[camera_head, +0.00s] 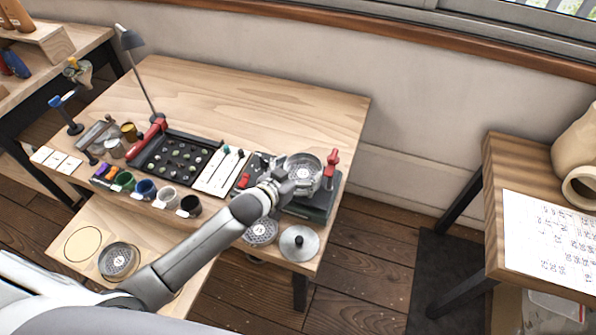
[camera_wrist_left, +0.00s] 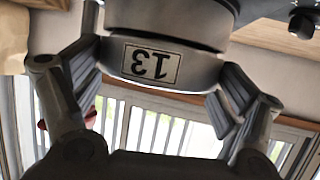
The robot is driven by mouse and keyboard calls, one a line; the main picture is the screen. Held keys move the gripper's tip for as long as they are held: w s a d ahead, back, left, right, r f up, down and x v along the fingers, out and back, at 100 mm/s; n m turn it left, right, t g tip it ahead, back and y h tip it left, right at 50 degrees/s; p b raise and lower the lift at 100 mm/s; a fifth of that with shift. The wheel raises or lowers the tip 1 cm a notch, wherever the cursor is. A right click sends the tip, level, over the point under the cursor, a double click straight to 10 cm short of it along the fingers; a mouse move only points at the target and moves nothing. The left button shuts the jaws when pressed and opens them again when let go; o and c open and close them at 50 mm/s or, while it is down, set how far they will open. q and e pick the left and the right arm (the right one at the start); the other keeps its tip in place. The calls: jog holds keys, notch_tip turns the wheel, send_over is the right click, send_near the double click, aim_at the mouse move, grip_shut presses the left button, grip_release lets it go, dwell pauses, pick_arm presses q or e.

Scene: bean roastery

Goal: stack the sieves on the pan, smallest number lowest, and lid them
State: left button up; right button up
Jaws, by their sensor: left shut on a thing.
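My left gripper (camera_head: 285,183) is shut on a round metal sieve (camera_head: 303,171) over the dark shaker base (camera_head: 312,207) at the table's right end. In the left wrist view the held sieve's label (camera_wrist_left: 151,63) reads 13, upside down, between the two fingers. A dark band and more round metal lie beyond it; I cannot tell whether the sieve touches what is below. The pan is not clearly visible. Another sieve (camera_head: 260,232) lies at the table's front edge, beside the knobbed metal lid (camera_head: 299,243). One more sieve (camera_head: 119,261) lies on the lower bench.
Red clamps (camera_head: 331,161) stand by the shaker base. A dark tray (camera_head: 176,158), white cards (camera_head: 219,171) and several small jars (camera_head: 145,189) fill the table's middle front. A lamp (camera_head: 133,42) stands behind. The table's back (camera_head: 270,105) is clear. A side table (camera_head: 500,225) stands right.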

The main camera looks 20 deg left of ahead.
pick_arm(q)
jog(key=shift+f, duration=0.3)
jog(key=o, duration=0.8)
jog(key=shift+c, duration=0.2)
jog(key=shift+s+a+r+p, duration=0.15)
jog(key=shift+s+r+p, duration=0.25)
jog(key=shift+s+p, duration=0.25)
jog(key=p+v, duration=0.7)
jog(key=v, duration=0.2)
jog(key=shift+s, duration=0.25)
